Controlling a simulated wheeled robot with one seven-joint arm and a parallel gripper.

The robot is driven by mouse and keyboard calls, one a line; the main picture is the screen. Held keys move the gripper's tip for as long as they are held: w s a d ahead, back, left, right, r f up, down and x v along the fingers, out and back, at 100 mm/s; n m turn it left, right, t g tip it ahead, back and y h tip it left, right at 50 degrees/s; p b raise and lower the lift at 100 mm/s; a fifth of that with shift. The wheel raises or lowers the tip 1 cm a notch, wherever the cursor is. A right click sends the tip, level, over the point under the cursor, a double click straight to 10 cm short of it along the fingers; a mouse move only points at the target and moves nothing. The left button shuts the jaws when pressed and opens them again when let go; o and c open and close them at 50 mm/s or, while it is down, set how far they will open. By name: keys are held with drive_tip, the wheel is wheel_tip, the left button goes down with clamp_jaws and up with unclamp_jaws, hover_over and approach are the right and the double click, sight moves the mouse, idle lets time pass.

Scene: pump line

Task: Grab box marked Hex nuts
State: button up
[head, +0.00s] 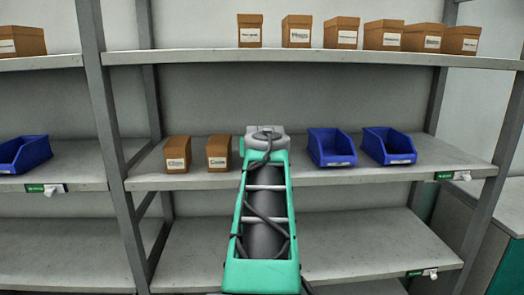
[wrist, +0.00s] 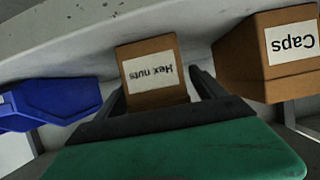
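The brown box marked Hex nuts (wrist: 150,62) shows in the wrist view with its white label upside down. It is on the shelf between the two dark fingers of my gripper (wrist: 160,82). The fingers are spread around it, and a small gap shows beside the right finger. In the head view my arm hides this box and my gripper's fingers.
A brown box marked Caps (wrist: 285,55) is close on the right in the wrist view; it appears left of my arm in the head view (head: 219,153). Another brown box (head: 177,154) stands beside it. Blue bins (head: 331,147) are to the right. Several boxes line the upper shelf (head: 300,56).

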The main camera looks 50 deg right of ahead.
drive_tip(key=c, duration=1.7)
